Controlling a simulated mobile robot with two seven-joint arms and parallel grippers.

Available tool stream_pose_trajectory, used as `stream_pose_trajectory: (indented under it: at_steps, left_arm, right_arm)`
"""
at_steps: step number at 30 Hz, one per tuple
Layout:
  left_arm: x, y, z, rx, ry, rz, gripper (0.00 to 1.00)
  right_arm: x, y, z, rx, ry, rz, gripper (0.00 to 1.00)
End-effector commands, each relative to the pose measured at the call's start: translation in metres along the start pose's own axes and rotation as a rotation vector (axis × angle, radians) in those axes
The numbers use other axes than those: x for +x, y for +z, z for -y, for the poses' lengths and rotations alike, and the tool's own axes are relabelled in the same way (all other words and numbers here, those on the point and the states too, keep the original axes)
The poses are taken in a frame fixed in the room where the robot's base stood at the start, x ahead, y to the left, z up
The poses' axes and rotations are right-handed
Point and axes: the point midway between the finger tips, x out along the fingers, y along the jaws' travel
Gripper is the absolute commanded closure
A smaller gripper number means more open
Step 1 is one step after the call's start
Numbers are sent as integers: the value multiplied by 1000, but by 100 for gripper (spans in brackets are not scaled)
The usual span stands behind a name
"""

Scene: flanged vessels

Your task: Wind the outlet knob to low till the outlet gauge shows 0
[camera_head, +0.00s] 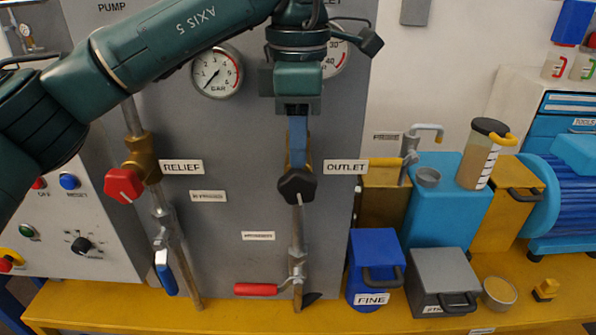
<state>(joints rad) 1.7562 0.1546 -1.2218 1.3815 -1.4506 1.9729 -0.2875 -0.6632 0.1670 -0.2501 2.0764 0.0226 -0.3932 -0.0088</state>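The outlet knob (297,186) is black and faceted, with a white pointer line. It sits on the pipe left of the OUTLET label (344,167). The outlet gauge (337,58) is at the top, mostly covered by my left arm; 30 and 40 show, but its needle is hidden. My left gripper (298,150) comes down from above, its blue-grey finger part ending right at the top of the knob. Whether it touches or grips the knob, and how far the fingers are apart, I cannot tell. My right gripper is not in view.
A red relief knob (123,185) and a second gauge (216,72) are to the left. A red-handled lever (262,289) and a blue lever (166,274) sit lower on the pipes. Containers, including a blue bin (372,250), crowd the yellow bench (130,305) at right.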

Motion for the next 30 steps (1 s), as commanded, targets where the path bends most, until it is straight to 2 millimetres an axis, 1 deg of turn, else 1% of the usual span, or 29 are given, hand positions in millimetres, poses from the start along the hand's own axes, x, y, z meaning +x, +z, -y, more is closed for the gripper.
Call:
stream_pose_trajectory:
  at_steps: [1, 3, 6, 9, 13, 21, 30]
  left_arm:
    - [10, -1, 0, 0, -4, -1, 70]
    - [23, 0, 0, -1, -3, 0, 70]
    - [37, 0, 0, -1, -3, 0, 70]
    - [47, 0, 0, -1, -1, 0, 70]
    - [54, 0, 0, -1, 0, 1, 70]
    - [55, 0, 0, -1, 0, 1, 70]
    - [54, 0, 0, -1, 0, 1, 95]
  right_arm:
    - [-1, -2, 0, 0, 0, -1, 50]
    - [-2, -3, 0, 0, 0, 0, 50]
    - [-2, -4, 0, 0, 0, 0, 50]
    - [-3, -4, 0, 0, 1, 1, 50]
    - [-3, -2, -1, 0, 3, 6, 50]
    - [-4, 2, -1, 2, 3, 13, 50]
    - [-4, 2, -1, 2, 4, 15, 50]
